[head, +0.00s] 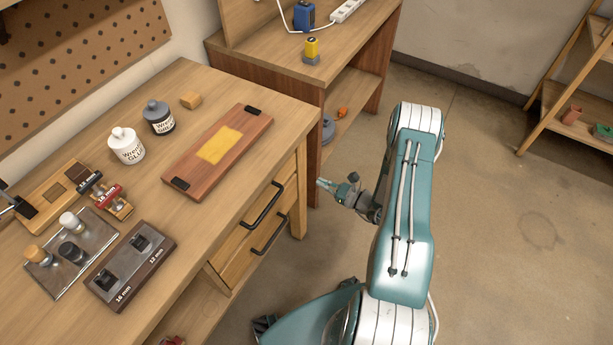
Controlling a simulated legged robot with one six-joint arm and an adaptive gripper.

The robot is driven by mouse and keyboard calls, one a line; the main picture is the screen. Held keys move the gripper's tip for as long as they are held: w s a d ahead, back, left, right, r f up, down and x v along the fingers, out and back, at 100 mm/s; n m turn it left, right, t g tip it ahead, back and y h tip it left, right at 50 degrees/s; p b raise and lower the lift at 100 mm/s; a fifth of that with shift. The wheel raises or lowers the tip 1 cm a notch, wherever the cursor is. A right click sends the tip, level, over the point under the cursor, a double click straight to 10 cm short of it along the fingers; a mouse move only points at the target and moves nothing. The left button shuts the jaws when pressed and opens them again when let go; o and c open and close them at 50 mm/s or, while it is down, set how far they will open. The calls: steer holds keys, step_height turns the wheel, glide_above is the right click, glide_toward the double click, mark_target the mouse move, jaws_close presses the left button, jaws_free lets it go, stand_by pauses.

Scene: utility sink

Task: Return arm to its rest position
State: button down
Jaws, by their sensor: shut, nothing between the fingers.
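My teal and white arm rises on the right side of the head view, bent at its top joint. My gripper (325,185) is small in the picture and sits left of the upper arm, beyond the workbench's drawer side. Its fingers point left, are shut and hold nothing. It appears apart from the bench and the shelf unit. Part of the wrist is hidden behind the arm.
A wooden shelf unit (350,60) stands behind. Open floor (530,230) lies right; a slanted rack (560,95) stands far right.

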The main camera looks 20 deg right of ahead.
steer(key=s+a+r+n+g+y, duration=0.1)
steer(key=s+a+r+n+g, duration=0.1)
steer(key=a+r+n+g, duration=0.45)
steer(key=s+a+r+n+g, duration=0.15)
steer(key=r+n, duration=0.25)
steer(key=r, duration=0.5)
steer(key=s+a+r+n+g+y, duration=0.1)
steer(key=s+a+r+n+g, duration=0.1)
steer(key=a+r+n+g, duration=0.4)
steer(key=s+r+n+t+h, duration=0.5)
steer(key=s+r+n+h, duration=0.7)
steer(key=s+r, duration=0.5)
steer(key=shift+s+d+r+h, duration=0.15)
steer(key=shift+d+r+h, duration=0.2)
steer(key=shift+r, duration=0.55)
